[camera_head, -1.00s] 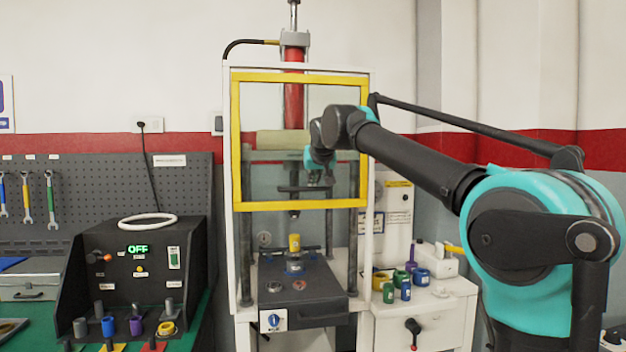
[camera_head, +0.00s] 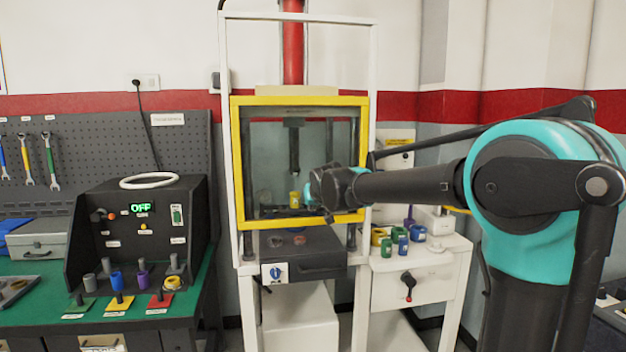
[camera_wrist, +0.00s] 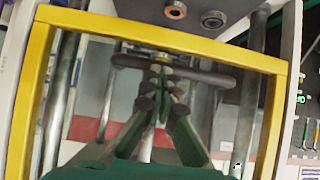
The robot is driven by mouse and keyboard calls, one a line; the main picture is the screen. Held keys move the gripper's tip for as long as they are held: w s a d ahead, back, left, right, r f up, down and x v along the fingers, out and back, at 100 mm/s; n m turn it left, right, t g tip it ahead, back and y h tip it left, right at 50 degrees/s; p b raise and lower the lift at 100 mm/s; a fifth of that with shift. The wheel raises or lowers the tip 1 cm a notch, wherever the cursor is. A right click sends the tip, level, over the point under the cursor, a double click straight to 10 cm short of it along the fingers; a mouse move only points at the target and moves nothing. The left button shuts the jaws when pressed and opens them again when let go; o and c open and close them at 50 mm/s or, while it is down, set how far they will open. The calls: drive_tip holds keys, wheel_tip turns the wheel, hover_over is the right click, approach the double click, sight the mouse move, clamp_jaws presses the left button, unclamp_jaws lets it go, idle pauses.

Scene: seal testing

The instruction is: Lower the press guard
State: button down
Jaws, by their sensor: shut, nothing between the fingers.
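The press guard (camera_head: 237,160) is a clear panel in a yellow frame on the white press frame (camera_head: 228,60). Its bottom bar is low in the head view, level with the back of the dark press base (camera_head: 325,262). A dark bar handle (camera_head: 285,212) runs across the lower panel. My gripper (camera_head: 322,208) is at the handle's right part, largely hidden by my wrist. In the wrist view the guard (camera_wrist: 30,90) surrounds my gripper (camera_wrist: 160,82), whose fingers are together and empty, at the middle of the handle (camera_wrist: 205,76). Contact is unclear.
A yellow piece (camera_head: 295,199) stands under the ram behind the panel. A white cabinet (camera_head: 425,262) with several coloured cylinders is right of the press. A black control box (camera_head: 135,235) reading OFF is on the green bench at left.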

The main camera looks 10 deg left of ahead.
wheel_tip(320, 180, down, 8)
drive_tip(key=shift+f, duration=0.1)
idle(0.5)
